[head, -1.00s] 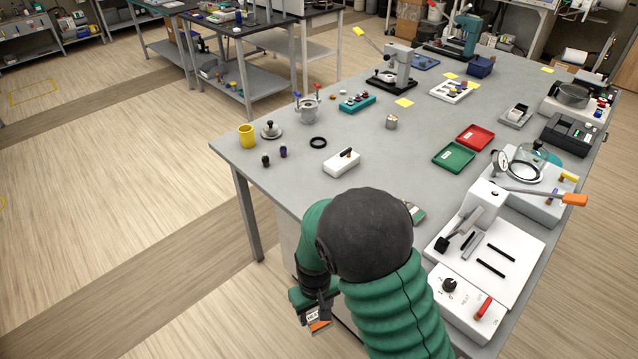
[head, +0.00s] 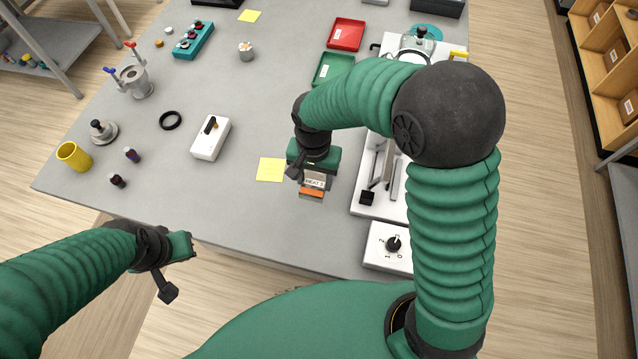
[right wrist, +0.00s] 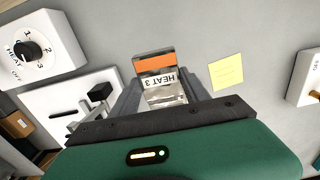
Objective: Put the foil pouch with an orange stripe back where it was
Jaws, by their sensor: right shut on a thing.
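The foil pouch (head: 313,183) has an orange stripe at its end and a white label, which reads "HEAT 3" in the right wrist view (right wrist: 155,82). My right gripper (head: 313,168) is shut on the pouch, its fingers (right wrist: 165,98) on either side of it. The gripper points down over the grey table near its front edge, between a yellow note and the white sealer. I cannot tell whether the pouch touches the table. My left gripper (head: 190,245) hangs at the table's front edge at left; its fingers are too unclear to read.
The yellow note (head: 270,169) lies just left of the pouch. The white sealer (head: 378,190) and its dial box (head: 390,246) stand to the right. A white switch box (head: 211,138), a black ring (head: 171,120) and a green tray (head: 333,69) are farther off. Front table surface is bare.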

